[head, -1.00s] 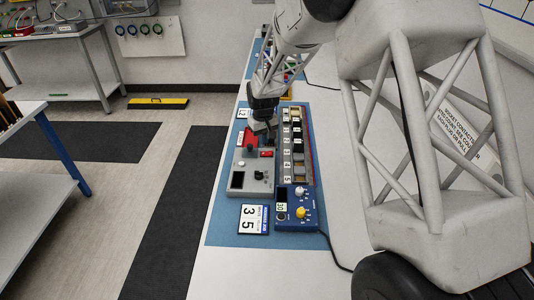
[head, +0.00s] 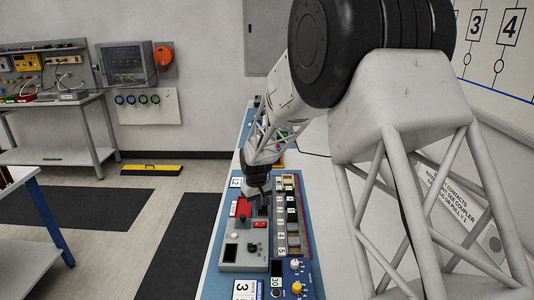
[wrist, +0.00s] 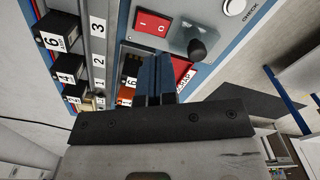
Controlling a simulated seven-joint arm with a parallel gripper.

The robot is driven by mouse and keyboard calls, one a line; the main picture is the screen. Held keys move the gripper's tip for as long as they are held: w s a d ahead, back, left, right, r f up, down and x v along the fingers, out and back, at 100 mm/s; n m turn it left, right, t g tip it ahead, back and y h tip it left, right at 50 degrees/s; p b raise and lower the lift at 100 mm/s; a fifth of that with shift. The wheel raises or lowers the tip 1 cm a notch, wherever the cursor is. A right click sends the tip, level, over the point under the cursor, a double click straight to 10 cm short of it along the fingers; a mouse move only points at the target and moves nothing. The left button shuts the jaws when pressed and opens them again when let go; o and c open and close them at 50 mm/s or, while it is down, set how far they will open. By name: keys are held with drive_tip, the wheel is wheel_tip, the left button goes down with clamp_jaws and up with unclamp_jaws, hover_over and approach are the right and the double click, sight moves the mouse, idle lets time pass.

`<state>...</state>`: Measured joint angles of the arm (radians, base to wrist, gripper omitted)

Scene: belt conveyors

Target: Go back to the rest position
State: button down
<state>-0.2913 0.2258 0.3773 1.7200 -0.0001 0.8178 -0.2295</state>
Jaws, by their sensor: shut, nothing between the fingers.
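My gripper (head: 259,194) hangs pointing down over the far part of a grey control panel (head: 245,258), in the head view. In the wrist view its two dark fingers (wrist: 155,78) are together with nothing between them. Beyond the fingers are a red rocker switch (wrist: 152,23) and a black knob (wrist: 197,49) on the panel. I cannot tell how far the fingertips are above the panel. The fingers hide part of the panel.
A rack of numbered black blocks (head: 291,211) stands right of the grey panel. A blue box with a yellow knob (head: 296,287) is at the near end. A white wall is on the right; open floor lies left of the bench.

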drive_tip(key=s+d+r+m+t, duration=0.1)
drive_tip(key=s+d+r+m, duration=0.1)
drive_tip(key=s+d+r, duration=0.65)
drive_tip(key=s+d+r+m, duration=0.1)
drive_tip(key=s+d+r, duration=0.5)
drive_tip(key=s+r, duration=0.4)
drive_tip(key=s+d+m, duration=0.1)
drive_tip(key=s+d, duration=0.2)
drive_tip(key=s, duration=0.6)
drive_tip(key=s+d+r+m+t, duration=0.1)
drive_tip(key=s+d, duration=0.2)
drive_tip(key=s, duration=0.7)
drive_tip(key=s+d+m, duration=0.1)
drive_tip(key=s+d, duration=0.1)
drive_tip(key=s, duration=0.7)
drive_tip(key=shift+s+d+r+t, duration=0.15)
drive_tip(key=shift+d+r+t, duration=0.15)
drive_tip(key=shift+d+r, duration=0.1)
